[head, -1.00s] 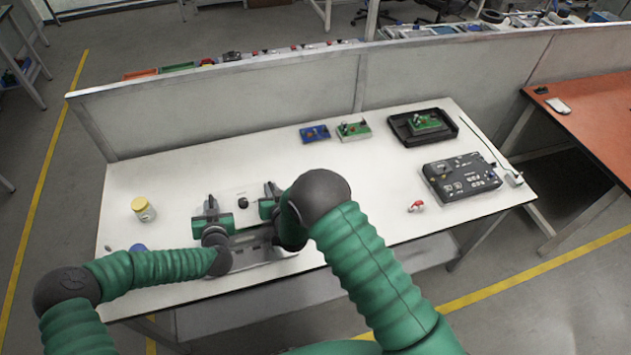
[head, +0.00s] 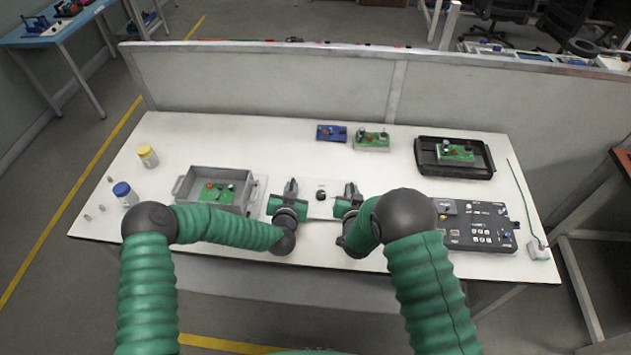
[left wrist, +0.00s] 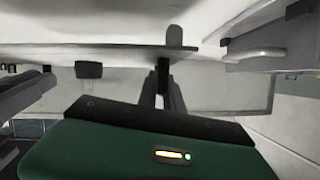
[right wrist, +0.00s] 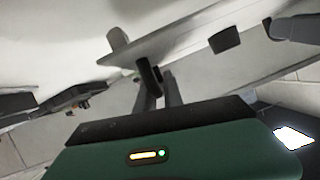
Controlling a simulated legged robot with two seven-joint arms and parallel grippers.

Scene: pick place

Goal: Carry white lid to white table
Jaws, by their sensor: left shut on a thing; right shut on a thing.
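The white lid (head: 320,209) with its black knob is level, just right of the grey box (head: 245,189) in the head view. My left gripper (head: 291,190) is shut on its left edge and my right gripper (head: 352,192) on its right edge. The lid's plate also shows nearly edge-on in the left wrist view (left wrist: 130,52) and the right wrist view (right wrist: 178,38), with the knob hanging into the picture. The white table (head: 285,155) lies beneath; the gap under the lid is hard to judge. The box is open and holds a green circuit board (head: 217,193).
A yellow-capped jar (head: 148,158) and a blue-capped jar (head: 125,195) stand at left. A blue board (head: 331,133) and a green board (head: 371,140) lie at the back. A black tray (head: 480,168) and a black control box (head: 478,226) occupy the right. Bare tabletop lies behind the lid.

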